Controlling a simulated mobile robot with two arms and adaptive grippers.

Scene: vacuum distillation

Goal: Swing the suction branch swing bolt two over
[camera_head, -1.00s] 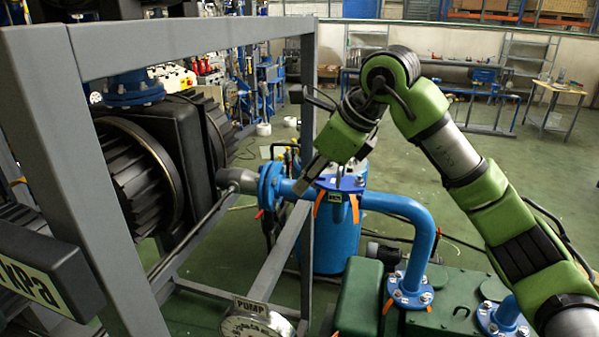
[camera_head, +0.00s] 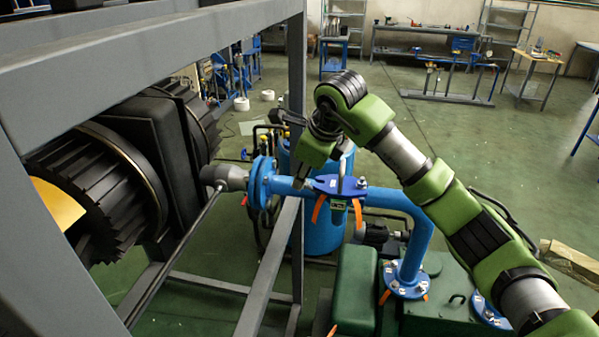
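The blue suction branch pipe (camera_head: 385,197) runs from a round blue flange (camera_head: 262,185) at the left to a bend going down on the right. On it sits a blue flanged joint (camera_head: 326,185) with bolt hardware (camera_head: 361,183) and hanging orange tags (camera_head: 318,208). I cannot tell which bolt is number two. My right gripper (camera_head: 302,181) comes in from the right and points down beside the joint's left end, close to the pipe. Whether it touches anything is unclear, and its finger opening is hidden. My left gripper is out of view.
A grey frame (camera_head: 272,262) stands at the left and below the pipe, with dark finned machinery (camera_head: 98,185) behind it. A blue tank (camera_head: 322,232) is under the joint. Green pump housing (camera_head: 367,292) fills the lower middle. Open floor lies beyond, at upper right.

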